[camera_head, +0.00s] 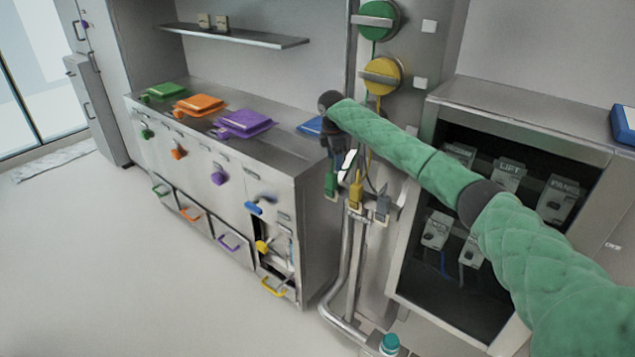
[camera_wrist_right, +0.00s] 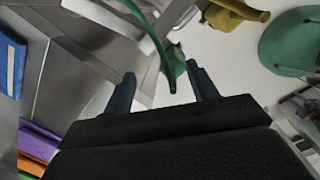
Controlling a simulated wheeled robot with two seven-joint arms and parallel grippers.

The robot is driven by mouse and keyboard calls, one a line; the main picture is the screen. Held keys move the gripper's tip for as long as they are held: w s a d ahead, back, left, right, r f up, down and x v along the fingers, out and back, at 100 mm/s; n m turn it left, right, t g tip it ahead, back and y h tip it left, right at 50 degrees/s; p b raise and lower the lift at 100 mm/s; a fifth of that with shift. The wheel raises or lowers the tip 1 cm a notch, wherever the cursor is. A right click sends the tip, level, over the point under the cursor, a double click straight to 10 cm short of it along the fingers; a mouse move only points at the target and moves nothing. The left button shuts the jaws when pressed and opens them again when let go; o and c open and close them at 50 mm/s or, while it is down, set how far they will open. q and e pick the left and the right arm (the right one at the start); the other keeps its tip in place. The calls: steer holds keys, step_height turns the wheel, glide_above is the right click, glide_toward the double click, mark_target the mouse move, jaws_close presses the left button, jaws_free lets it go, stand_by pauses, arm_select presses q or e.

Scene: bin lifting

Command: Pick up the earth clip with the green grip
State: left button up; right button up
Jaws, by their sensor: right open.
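The earth clip with the green grip (camera_head: 331,185) hangs on the upright pipe rack, left of a yellow-grip clip (camera_head: 356,190) and a grey one (camera_head: 383,207). My right gripper (camera_head: 332,152) is just above the green grip, partly hidden by its own wrist. In the right wrist view, my right gripper (camera_wrist_right: 163,80) is open and empty. The green grip (camera_wrist_right: 173,64) shows between and slightly beyond its two fingertips, with a green cable in front. The yellow grip (camera_wrist_right: 234,14) is farther up and right. My left gripper is not in view.
A steel counter (camera_head: 285,150) with coloured lidded containers stands left of the rack. An open cabinet (camera_head: 425,280) with labelled switch units is on the right. Green (camera_head: 377,20) and yellow (camera_head: 381,75) discs are on the wall above.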

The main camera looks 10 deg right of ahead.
mark_target(332, 181)
steer(key=n, duration=0.1)
steer(key=f+n, duration=0.1)
steer(key=shift+w+a+n+g+y, duration=0.15)
steer(key=shift+a+n+g+y, duration=0.25)
steer(key=shift+s+a+n, duration=0.1)
steer(key=shift+s+n, duration=0.15)
steer(key=shift+n, duration=0.45)
steer(key=shift+s+r+n, duration=0.15)
steer(key=shift+n, duration=0.75)
steer(key=shift+a+n, duration=0.1)
steer(key=shift+n, duration=0.4)
steer(key=shift+f+p, duration=0.3)
steer(key=shift+f, duration=1.1)
steer(key=f+p, duration=0.1)
steer(key=f, duration=0.1)
steer(key=f+p, duration=0.1)
steer(key=f, duration=0.1)
steer(key=shift+s+p, duration=0.35)
steer(key=shift+s, duration=0.05)
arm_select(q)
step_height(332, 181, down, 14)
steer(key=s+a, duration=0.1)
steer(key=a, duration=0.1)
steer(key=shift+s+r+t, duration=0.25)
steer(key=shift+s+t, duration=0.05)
arm_select(e)
steer(key=shift+f, duration=0.6)
